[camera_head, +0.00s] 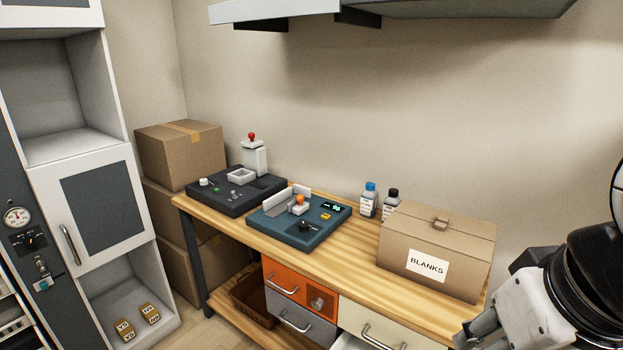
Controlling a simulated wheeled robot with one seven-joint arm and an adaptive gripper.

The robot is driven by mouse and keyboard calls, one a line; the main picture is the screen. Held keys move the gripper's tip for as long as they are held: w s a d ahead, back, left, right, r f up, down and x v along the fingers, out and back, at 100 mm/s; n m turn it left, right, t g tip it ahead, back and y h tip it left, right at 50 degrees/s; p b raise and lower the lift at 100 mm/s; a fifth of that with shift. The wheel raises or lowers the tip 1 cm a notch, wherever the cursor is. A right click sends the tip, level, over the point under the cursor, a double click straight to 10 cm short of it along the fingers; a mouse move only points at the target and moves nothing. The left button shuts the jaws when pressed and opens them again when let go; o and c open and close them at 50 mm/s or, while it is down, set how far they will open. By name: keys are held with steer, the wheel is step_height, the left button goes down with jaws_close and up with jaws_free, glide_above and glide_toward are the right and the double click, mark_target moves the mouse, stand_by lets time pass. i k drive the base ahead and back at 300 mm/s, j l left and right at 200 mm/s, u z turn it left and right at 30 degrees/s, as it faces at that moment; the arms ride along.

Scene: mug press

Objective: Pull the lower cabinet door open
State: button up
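A tall white cabinet (115,95) stands at the left. It has a white door with a dark grey panel (103,205) and a vertical metal handle (69,244) near the door's left edge. The door looks shut. An open shelf space is above it and an open compartment (108,292) below it. The edge of another door (45,12) shows at the top left. My gripper (478,332) is at the lower right, in front of the workbench and far from the cabinet. Its fingertips are partly cut off, and I see nothing held.
A wooden workbench (350,262) holds a dark press unit (240,190), a teal unit (300,222), two bottles and a "BLANKS" carton (437,252). Drawers sit beneath. Stacked cartons (180,155) stand between cabinet and bench.

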mark_target(93, 205)
steer(key=j+u, duration=0.1)
steer(key=u, duration=0.2)
steer(key=i+j+u, duration=0.1)
steer(key=j, duration=0.35)
steer(key=i+j+u, duration=0.1)
steer(key=i+j, duration=0.5)
steer(key=j, duration=0.2)
steer(key=i+j+u, duration=0.15)
steer(key=j, duration=0.25)
steer(key=i, duration=0.1)
